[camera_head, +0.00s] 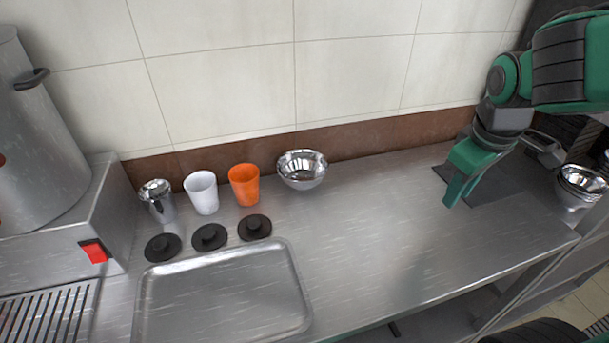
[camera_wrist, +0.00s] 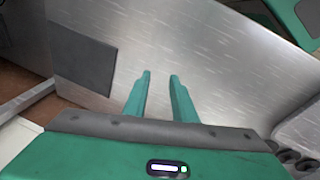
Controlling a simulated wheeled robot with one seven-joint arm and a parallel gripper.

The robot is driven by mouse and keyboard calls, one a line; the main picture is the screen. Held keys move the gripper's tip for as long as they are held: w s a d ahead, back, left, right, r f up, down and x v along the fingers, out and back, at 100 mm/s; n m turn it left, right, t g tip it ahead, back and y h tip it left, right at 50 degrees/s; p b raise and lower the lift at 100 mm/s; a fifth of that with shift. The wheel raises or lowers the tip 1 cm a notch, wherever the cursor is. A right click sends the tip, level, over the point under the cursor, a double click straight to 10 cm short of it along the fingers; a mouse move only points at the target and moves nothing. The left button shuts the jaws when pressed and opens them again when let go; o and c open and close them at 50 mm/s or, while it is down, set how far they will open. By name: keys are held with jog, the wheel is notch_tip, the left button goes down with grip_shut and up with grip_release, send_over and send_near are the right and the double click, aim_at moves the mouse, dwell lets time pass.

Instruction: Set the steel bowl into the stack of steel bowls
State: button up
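A shiny steel bowl (camera_head: 302,170) sits on the steel counter near the back wall, right of the orange cup; I cannot tell if it is one bowl or several nested. More steel bowlware (camera_head: 580,186) stands at the far right, past the counter's right end, with rims that look stacked. My gripper (camera_head: 455,190) is over the right part of the counter, between the two, and touches neither. In the wrist view my gripper (camera_wrist: 160,75) has its two green fingers apart with nothing between them. No bowl shows clearly in the wrist view.
A steel cup (camera_head: 158,200), a white cup (camera_head: 201,192) and an orange cup (camera_head: 244,185) stand left of the bowl. Black lids (camera_head: 210,237) and a shallow tray (camera_head: 225,295) lie in front. A dark mat (camera_head: 492,190) lies beside my gripper. The middle counter is clear.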

jog(key=w+a+n+t, duration=0.1)
jog(key=w+a+n, duration=0.25)
jog(key=a, duration=0.25)
jog(key=w+a+n+t, duration=0.1)
jog(key=w+a+n, duration=0.25)
jog(key=a, duration=0.25)
jog(key=n+y, duration=0.3)
jog(key=n, duration=0.5)
send_near(308, 183)
jog(key=shift+t, duration=0.4)
jog(key=x, duration=0.4)
jog(key=shift+s+a+f, duration=0.15)
jog(key=shift+a+f, duration=0.15)
jog(key=shift+d+x, duration=0.2)
jog(key=shift+x, duration=1.35)
jog(key=shift+d+x, duration=0.15)
jog(key=shift+x, duration=1.45)
grip_shut()
